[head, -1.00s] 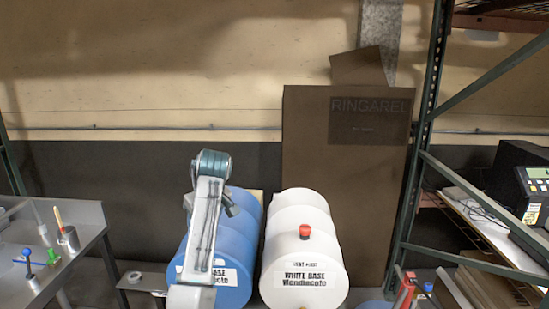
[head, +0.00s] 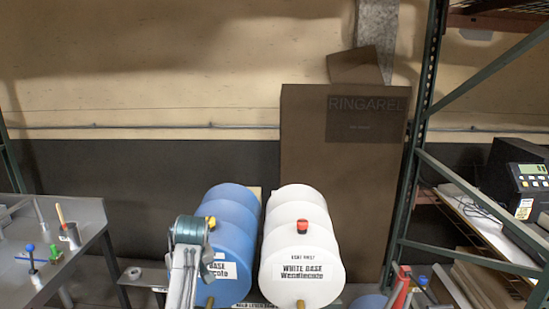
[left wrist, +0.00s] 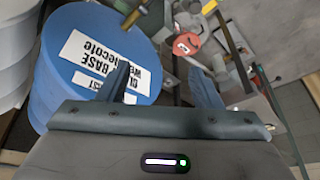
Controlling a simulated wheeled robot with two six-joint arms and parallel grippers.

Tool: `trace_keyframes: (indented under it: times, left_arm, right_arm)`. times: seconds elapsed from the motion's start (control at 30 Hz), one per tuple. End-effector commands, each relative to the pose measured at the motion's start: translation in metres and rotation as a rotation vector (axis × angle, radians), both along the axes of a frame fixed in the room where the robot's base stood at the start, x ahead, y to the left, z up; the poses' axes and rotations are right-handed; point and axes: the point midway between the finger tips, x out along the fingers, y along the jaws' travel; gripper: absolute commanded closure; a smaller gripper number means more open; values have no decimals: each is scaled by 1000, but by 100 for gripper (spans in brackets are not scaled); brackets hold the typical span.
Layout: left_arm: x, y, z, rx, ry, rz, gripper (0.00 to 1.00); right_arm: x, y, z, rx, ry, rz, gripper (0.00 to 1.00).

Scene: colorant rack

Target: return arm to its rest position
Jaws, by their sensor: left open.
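My left arm (head: 186,262) rises from the bottom edge of the head view, its teal joint low in front of the blue drum (head: 233,225). My right arm and gripper are not in view.
A white drum (head: 298,235) with a red cap stands right of the blue one. A metal bench (head: 88,212) with small tools is at the left. A green-framed shelf (head: 427,100) with a scale (head: 522,182) stands at the right. A cardboard box (head: 310,130) is behind.

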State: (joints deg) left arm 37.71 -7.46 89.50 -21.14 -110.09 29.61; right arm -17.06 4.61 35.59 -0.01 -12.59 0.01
Motion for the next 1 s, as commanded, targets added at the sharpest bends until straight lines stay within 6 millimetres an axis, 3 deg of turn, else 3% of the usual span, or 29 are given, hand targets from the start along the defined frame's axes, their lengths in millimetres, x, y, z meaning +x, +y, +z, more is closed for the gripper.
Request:
trace_keyframes:
  times: [0.03, 0.2, 0.5, 0.7, 0.8, 1.0]
  left_arm:
    - [-16, 7, -22, 3, 11, -17, 41]
    - [-75, 25, -83, 13, 28, -106, 41]
    - [-198, 47, -152, 43, 50, -294, 41]
    - [-284, 53, -169, 63, 63, -436, 41]
    - [-318, 53, -169, 68, 66, -497, 41]
    - [-362, 50, -165, 72, 69, -583, 41]
  right_arm:
    - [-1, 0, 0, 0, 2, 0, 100]
    - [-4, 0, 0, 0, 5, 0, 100]
    - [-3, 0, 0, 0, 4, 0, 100]
    - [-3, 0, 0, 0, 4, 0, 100]
    - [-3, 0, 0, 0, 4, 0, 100]
    - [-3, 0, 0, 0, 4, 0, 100]
